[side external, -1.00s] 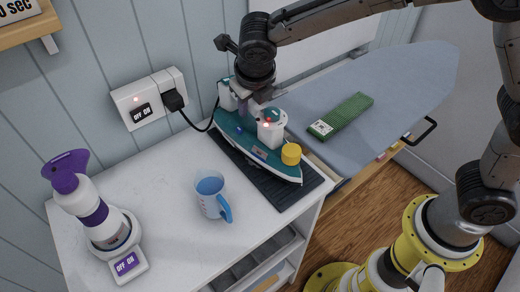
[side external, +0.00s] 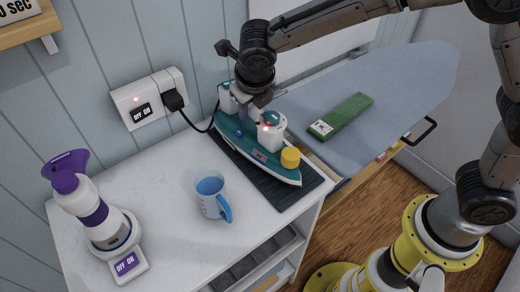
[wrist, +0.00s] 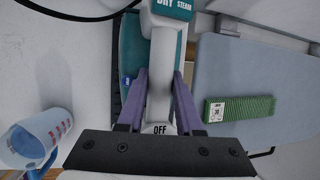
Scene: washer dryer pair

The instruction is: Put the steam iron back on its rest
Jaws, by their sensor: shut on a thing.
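The teal and white steam iron (side external: 259,151) lies flat, soleplate down, over the dark ribbed rest (side external: 305,186) on the white counter. Whether its sole touches the rest all along cannot be told. My gripper (side external: 258,108) is above the iron, with its fingers around the handle. In the wrist view, the purple fingers of my gripper (wrist: 160,103) stand on either side of the iron's white handle (wrist: 165,65), marked DRY, STEAM and OFF. Much of the rest is hidden under the iron.
A blue measuring cup (side external: 212,196) stands in front of the iron. A purple and white steamer (side external: 95,212) is at the left. The socket (side external: 150,98) and black cord are on the wall. The grey ironing board (side external: 400,85) holds a green block (side external: 342,115).

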